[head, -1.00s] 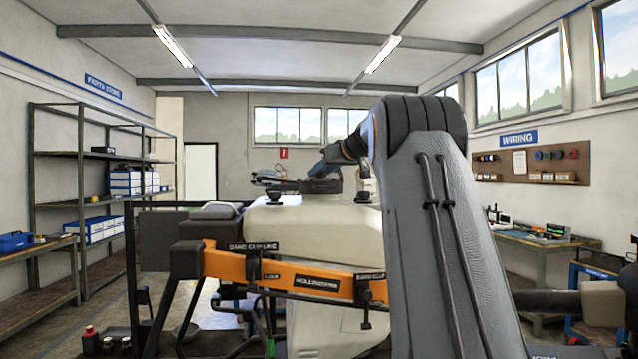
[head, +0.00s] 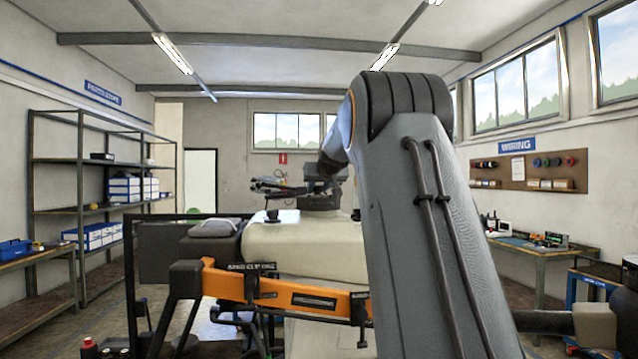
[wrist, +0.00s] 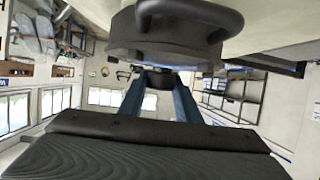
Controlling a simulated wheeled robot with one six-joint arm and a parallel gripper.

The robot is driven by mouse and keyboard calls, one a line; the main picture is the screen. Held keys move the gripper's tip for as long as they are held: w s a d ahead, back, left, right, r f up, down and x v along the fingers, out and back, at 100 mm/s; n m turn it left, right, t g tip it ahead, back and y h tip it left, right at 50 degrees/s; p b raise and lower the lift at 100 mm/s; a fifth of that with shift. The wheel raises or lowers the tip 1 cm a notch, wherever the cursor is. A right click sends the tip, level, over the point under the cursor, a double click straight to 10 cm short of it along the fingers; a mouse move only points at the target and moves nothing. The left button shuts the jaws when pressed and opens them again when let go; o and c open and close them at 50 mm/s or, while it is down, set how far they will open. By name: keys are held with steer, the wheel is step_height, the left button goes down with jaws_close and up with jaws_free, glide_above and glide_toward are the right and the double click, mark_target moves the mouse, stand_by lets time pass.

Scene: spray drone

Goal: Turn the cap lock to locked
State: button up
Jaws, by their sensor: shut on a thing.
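The drone's cream tank (head: 300,240) carries a dark round cap (head: 318,202) on top. The cap (wrist: 170,40) fills the top of the wrist view, with a curved black handle (wrist: 190,12) on it. My gripper (wrist: 160,86) reaches it with two blue fingers, which are shut on a small dark piece at the cap's edge, seemingly the cap lock (wrist: 158,79). The fingers partly hide this piece, and I cannot read its position. In the head view my arm covers the right of the tank.
An orange drone arm (head: 285,292) with black clamps crosses in front of the tank. A dark box (head: 212,242) stands left of the tank. Shelves (head: 85,190) line the left wall and a workbench (head: 530,245) stands at right. The space above the tank is mostly open.

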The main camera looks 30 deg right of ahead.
stand_by(0.6)
steer(key=o, duration=1.1)
steer(key=shift+c, duration=0.2)
steer(key=shift+b+v, duration=1.65)
steer(key=shift+v, duration=2.3)
